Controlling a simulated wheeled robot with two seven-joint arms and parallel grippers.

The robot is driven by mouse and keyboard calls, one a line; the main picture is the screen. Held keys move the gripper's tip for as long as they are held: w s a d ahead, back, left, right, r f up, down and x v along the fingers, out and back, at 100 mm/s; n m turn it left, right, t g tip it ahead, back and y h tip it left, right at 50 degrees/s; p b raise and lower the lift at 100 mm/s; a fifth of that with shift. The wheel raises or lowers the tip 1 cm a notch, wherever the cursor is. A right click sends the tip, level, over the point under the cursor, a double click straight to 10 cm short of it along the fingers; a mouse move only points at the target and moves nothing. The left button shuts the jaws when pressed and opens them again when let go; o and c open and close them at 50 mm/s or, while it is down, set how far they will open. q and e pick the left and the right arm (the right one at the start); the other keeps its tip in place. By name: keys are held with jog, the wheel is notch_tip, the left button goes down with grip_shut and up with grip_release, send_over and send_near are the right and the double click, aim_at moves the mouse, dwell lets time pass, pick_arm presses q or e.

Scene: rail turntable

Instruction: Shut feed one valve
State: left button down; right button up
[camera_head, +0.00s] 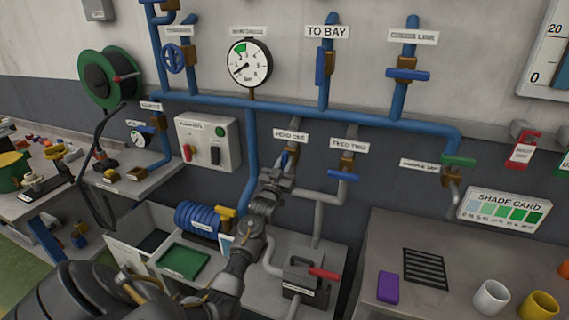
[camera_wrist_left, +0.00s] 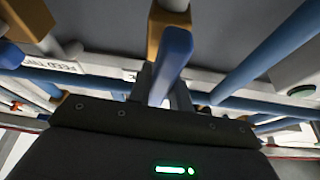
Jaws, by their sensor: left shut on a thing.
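The feed one valve is a brass body with a blue lever (camera_head: 284,160) under the label "FEED ONE" (camera_head: 291,136) in the head view. My left gripper (camera_head: 285,167) is at this lever and partly hides it. In the left wrist view the blue lever (camera_wrist_left: 175,58) runs from its brass body (camera_wrist_left: 172,20) down between the fingers of my left gripper (camera_wrist_left: 165,88), which is shut on it. In the head view the lever looks steep rather than level, but its exact angle is partly hidden. My right gripper is not in view.
The feed two valve with its level blue lever (camera_head: 343,175) is close to the right. A pump with a red handle (camera_head: 324,273) stands below. A control box (camera_head: 208,143) and a gauge (camera_head: 249,62) are on the wall. A grey table (camera_head: 440,280) is at right.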

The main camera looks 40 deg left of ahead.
pick_arm(q)
jog(key=m+h, duration=0.1)
jog(key=m, duration=0.2)
jog(key=m+h+b, duration=0.1)
jog(key=m+h, duration=0.1)
jog(key=m, duration=0.1)
jog(key=shift+d+f, duration=0.1)
jog(key=shift+d, duration=0.05)
jog(key=m+h, duration=0.1)
jog(key=m, duration=0.2)
jog(key=m+h, duration=0.2)
jog(key=m, duration=0.1)
jog(key=shift+w+d+f+b, duration=0.1)
jog(key=shift+d+b, duration=0.05)
jog(key=shift+b, duration=0.25)
jog(key=m+g, duration=0.1)
jog(key=m, duration=0.1)
jog(key=m+h, duration=0.1)
jog(key=m, duration=0.2)
jog(key=shift+d+f+g+h, duration=0.1)
jog(key=shift+f+g+h, duration=0.05)
jog(key=shift+g+h, duration=0.2)
jog(key=shift+d+f+m+g+b, duration=0.15)
jog(key=shift+m+g, duration=0.3)
jog(key=shift+m, duration=0.65)
jog(key=shift+a+f+m+g+b, duration=0.15)
jog(key=shift+m+g, duration=0.25)
jog(key=shift+m, duration=0.7)
jog(key=shift+d, duration=0.1)
